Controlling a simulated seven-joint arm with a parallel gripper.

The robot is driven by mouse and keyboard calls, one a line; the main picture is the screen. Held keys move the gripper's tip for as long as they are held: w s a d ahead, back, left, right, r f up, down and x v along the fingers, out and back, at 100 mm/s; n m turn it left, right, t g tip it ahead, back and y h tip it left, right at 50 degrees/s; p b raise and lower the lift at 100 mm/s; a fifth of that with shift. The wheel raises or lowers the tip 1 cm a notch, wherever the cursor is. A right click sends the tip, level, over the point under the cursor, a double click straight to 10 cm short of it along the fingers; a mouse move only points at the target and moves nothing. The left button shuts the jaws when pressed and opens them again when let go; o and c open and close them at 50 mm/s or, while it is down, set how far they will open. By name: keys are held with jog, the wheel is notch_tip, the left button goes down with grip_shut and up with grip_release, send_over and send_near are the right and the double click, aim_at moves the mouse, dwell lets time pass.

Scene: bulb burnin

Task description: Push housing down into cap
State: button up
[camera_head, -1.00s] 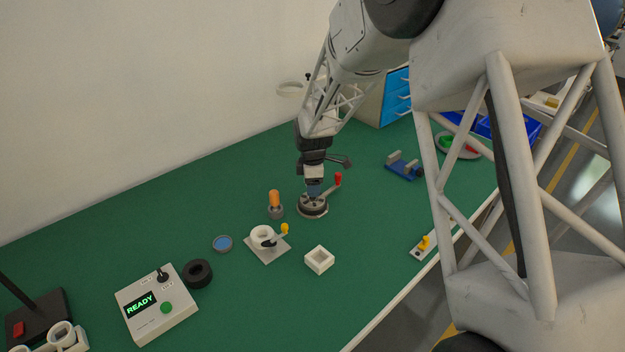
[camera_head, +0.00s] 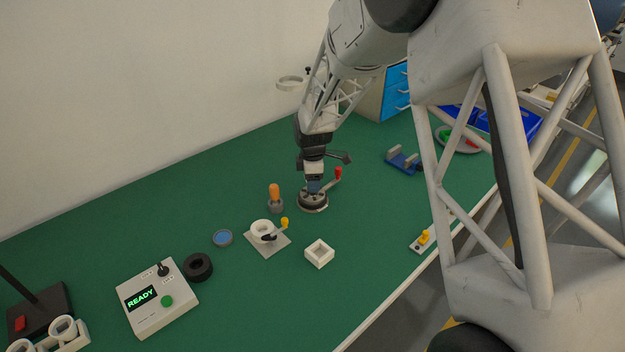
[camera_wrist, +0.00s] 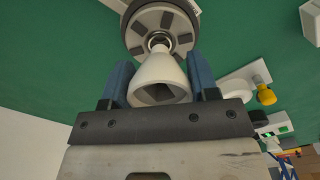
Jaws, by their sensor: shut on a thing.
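The housing (camera_wrist: 160,78) is a white cone in the wrist view, with its wide open end toward the camera. My gripper (camera_wrist: 160,85) is shut on it, with a blue finger on each side. The housing's narrow end points down at the middle of a round grey chuck (camera_wrist: 127,30) with dark jaws. A small ring shows at that narrow end; I cannot tell if it is the cap or how deep the housing sits in it. In the head view, my gripper (camera_head: 314,186) is upright right over the chuck (camera_head: 312,204), hiding the housing.
The chuck's red-tipped lever (camera_head: 338,173) stands to its right. An orange-handled tool (camera_head: 274,192) stands close on its left. A white clamp with a yellow knob (camera_head: 265,232) and a white square box (camera_head: 319,254) are nearer. A control box (camera_head: 155,300) reads READY.

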jog(key=shift+f, duration=1.45)
dwell(1.8)
jog(key=o, duration=1)
jog(key=shift+r, duration=0.1)
jog(key=shift+r, duration=3.8)
